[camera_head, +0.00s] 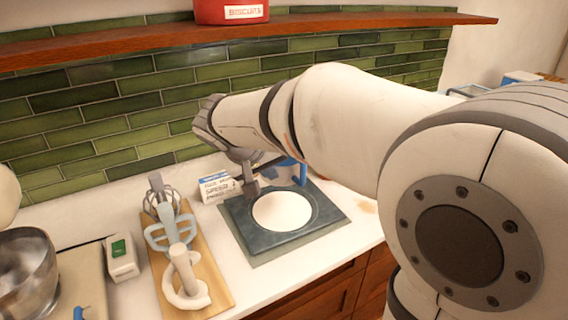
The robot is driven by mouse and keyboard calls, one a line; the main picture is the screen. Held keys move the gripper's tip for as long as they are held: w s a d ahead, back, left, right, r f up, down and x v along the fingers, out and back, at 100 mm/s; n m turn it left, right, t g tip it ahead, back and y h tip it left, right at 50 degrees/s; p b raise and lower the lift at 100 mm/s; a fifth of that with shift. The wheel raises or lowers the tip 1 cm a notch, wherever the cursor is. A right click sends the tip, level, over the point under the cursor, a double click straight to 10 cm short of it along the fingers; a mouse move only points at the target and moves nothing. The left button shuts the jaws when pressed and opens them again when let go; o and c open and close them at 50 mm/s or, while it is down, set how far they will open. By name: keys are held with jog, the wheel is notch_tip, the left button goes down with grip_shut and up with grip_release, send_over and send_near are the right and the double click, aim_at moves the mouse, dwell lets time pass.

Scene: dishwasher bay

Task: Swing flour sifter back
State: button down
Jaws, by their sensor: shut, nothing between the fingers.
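My gripper (251,190) points down at the left end of my arm, just above the left back part of a dark square tray-like plate (265,243). Its fingers look shut, with nothing seen between them. A pale round disc (283,211) lies in the middle of the plate. A blue part (298,176) stands at the back of the plate, partly hidden behind my gripper and arm. I cannot tell which of these belongs to the flour sifter, or whether the gripper touches any of them.
A small white and blue box (217,188) stands just left of my gripper. A wooden board (211,285) holds mixer tools. A metal bowl (24,268) and a white box with a green screen (121,258) are further left. A shelf (130,43) runs above.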

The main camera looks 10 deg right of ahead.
aim_at(299, 179)
jog(key=d, duration=0.1)
jog(key=w+d+f+p, duration=0.1)
jog(key=d, duration=0.1)
jog(key=d+f, duration=0.1)
jog(key=d, duration=0.1)
jog(key=shift+w, duration=0.25)
jog(key=shift+d, duration=0.2)
jog(key=shift+w+p, duration=0.1)
jog(key=shift+p, duration=0.2)
